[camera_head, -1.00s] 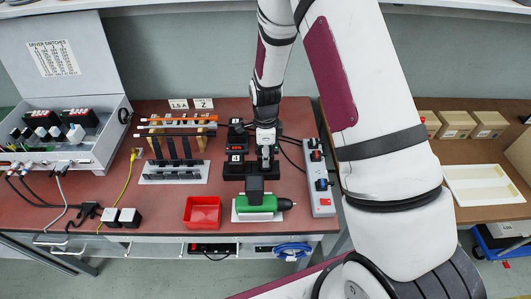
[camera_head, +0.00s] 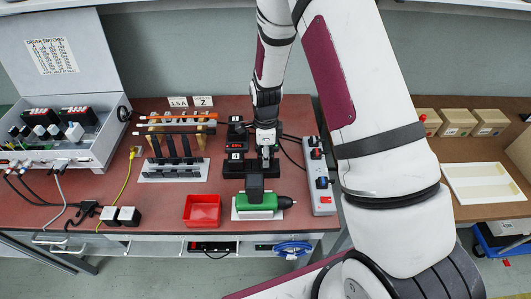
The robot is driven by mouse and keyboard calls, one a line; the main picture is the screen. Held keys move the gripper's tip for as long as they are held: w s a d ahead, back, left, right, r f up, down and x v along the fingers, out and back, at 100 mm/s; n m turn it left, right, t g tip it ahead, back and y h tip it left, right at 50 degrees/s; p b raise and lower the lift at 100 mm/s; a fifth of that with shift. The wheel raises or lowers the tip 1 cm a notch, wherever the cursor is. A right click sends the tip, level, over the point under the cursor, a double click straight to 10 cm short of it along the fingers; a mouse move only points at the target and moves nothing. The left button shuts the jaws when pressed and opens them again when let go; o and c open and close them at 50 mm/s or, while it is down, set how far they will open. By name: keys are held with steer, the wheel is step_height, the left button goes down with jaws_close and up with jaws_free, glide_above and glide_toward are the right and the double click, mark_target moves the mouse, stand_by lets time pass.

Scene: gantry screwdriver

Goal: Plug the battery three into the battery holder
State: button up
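The black battery holder (camera_head: 233,171) stands near the middle of the red-brown workbench. Its left column shows black blocks, one with a red display (camera_head: 237,145) and one marked 4 (camera_head: 236,157). My gripper (camera_head: 266,157) points down over the holder's right column, at its front part. Whatever lies between or just under the fingers is too small and too covered to make out, so I cannot tell whether it holds a battery. Battery three cannot be picked out by its label. The green screwdriver (camera_head: 257,207) with a black block on top lies in front of the holder.
A white power strip (camera_head: 322,187) with black plugs stands close to the right. A red tray (camera_head: 203,210) is front left. A rack of tools (camera_head: 174,160) and an open grey switch case (camera_head: 63,145) stand left. Cables (camera_head: 293,153) run behind my gripper.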

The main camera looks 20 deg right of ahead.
steer(key=shift+f+b, duration=0.45)
steer(key=shift+f, duration=0.7)
stand_by(0.9)
steer(key=o, duration=1.4)
steer(key=shift+r+p, duration=1.1)
steer(key=shift+r, duration=1.7)
